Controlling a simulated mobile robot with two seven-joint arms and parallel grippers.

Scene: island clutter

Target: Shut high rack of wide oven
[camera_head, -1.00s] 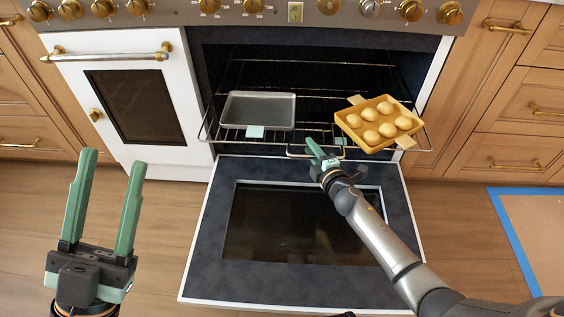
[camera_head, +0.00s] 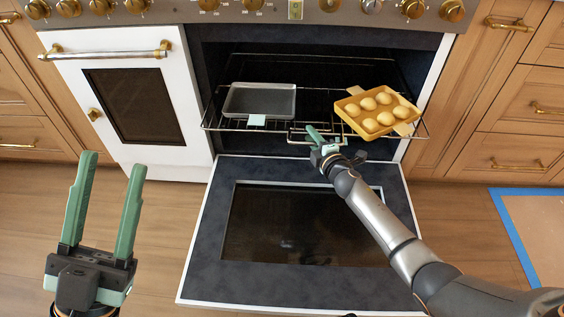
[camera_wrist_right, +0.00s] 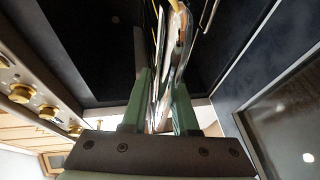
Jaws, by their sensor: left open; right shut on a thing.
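The wide oven's door (camera_head: 292,276) hangs open and flat in front of its dark cavity. The high rack (camera_head: 222,124) is pulled partly out, its front edge past the opening. It carries a grey metal pan (camera_head: 258,101) at left and a yellow tray of rolls (camera_head: 352,121) at right. My right gripper (camera_head: 321,138) is at the middle of the rack's front edge, shut on the rack. In the right wrist view its green fingers (camera_wrist_right: 160,98) close around the rack's edge; the exact contact is hard to make out. My left gripper (camera_head: 104,205) is open and empty, away from the oven at left.
A white narrow oven door (camera_head: 178,120) with a brass-ended handle is shut at left. Wooden drawers (camera_head: 518,120) flank the oven at right. Knobs line the panel above. A blue-edged mat (camera_head: 540,225) lies on the floor at right.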

